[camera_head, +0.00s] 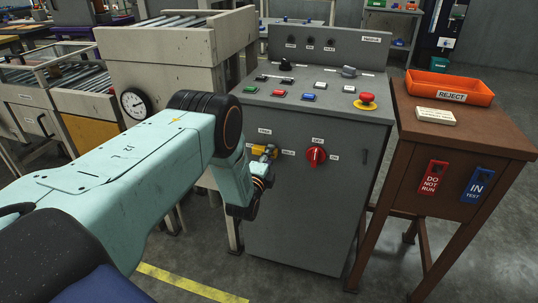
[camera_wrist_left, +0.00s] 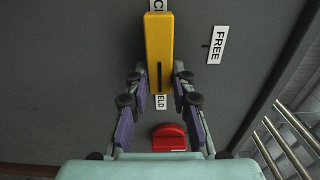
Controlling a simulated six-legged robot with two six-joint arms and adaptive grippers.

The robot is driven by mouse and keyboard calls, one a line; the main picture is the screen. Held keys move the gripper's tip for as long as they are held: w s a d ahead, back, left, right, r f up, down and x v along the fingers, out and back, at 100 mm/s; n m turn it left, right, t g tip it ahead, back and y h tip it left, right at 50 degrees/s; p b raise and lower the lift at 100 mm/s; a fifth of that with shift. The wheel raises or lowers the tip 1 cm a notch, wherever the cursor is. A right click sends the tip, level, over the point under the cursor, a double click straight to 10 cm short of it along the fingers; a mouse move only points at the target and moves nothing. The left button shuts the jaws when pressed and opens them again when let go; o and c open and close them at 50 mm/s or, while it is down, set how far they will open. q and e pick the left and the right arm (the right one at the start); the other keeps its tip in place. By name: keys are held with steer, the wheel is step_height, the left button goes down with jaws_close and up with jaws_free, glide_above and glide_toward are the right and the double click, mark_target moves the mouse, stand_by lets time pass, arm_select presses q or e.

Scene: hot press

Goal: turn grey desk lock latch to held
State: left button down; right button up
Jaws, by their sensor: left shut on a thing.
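The lock latch is a yellow bar on the front of the grey desk (camera_head: 300,210). In the head view the latch (camera_head: 271,149) is partly hidden by my left gripper (camera_head: 262,163). In the left wrist view the latch (camera_wrist_left: 159,40) stands between the two fingers of my left gripper (camera_wrist_left: 160,78), which are shut on it. The black line on the bar points at the partly covered HELD label (camera_wrist_left: 162,102). The FREE label (camera_wrist_left: 217,45) is off to the side of the bar. My right gripper is not in view.
A red rotary switch (camera_head: 315,155) sits right of the latch, and also shows in the left wrist view (camera_wrist_left: 169,137). Buttons and a red emergency stop (camera_head: 367,99) are on the desk top. A brown stand (camera_head: 410,165) with an orange reject tray (camera_head: 449,86) is at the right.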

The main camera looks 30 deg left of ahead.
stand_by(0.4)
arm_select(q)
steer(key=c, duration=1.1)
jaws_free()
steer(key=shift+c, duration=0.2)
steer(key=shift+s, duration=0.1)
steer(key=v, duration=1.2)
steer(key=shift+d, duration=0.1)
